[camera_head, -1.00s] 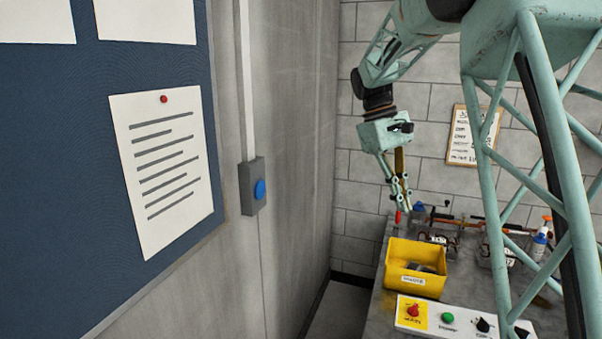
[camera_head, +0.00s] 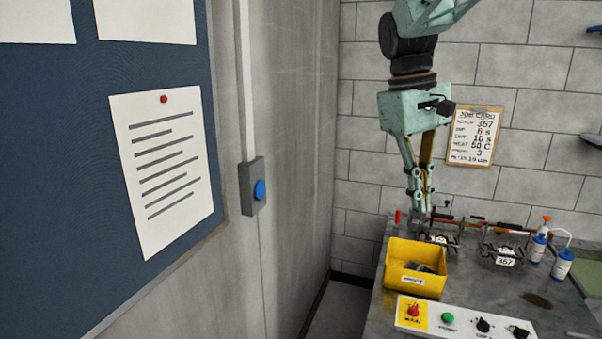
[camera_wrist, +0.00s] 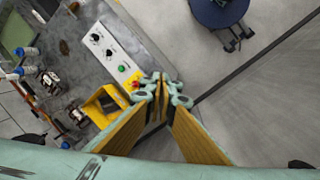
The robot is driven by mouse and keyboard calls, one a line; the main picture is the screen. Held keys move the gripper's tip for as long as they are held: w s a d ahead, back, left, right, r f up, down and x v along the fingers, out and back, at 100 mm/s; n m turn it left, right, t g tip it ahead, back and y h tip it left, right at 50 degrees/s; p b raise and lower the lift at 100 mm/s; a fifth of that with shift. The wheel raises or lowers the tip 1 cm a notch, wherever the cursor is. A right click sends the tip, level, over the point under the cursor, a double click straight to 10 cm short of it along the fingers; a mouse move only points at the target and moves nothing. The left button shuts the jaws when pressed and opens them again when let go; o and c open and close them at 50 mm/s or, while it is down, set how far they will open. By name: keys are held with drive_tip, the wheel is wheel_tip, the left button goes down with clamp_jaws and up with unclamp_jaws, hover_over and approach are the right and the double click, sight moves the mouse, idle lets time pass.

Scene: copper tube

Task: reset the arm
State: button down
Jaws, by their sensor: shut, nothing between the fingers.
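My gripper (camera_head: 416,203) hangs from my pale green arm above the far left part of the workbench, behind the yellow bin as seen in the head view. Its fingers point down and are shut with nothing between them. In the wrist view the fingertips (camera_wrist: 163,84) meet near the middle, beside the yellow bin in the picture. The arm's upper part runs out of the top of the head view.
The bench (camera_head: 480,290) holds a yellow bin (camera_head: 402,254) with dark pieces, a control panel (camera_head: 462,318), clamp fixtures with tubes (camera_head: 503,247) and blue-white bottles (camera_head: 562,265). A job card (camera_head: 471,136) hangs on the wall. A round dark-blue stool seat (camera_wrist: 219,10) shows in the wrist view.

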drive_tip(key=s+a+f+m+t+y, duration=0.1)
drive_tip(key=s+a+f+m+t, duration=0.1)
drive_tip(key=s, duration=1.5)
drive_tip(key=s+a+f+m+t+y, duration=0.1)
drive_tip(key=s+a+f+m+t, duration=0.1)
drive_tip(key=s, duration=1.5)
drive_tip(key=shift+s+a, duration=0.35)
drive_tip(key=shift+s, duration=0.05)
drive_tip(key=shift+r, duration=0.1)
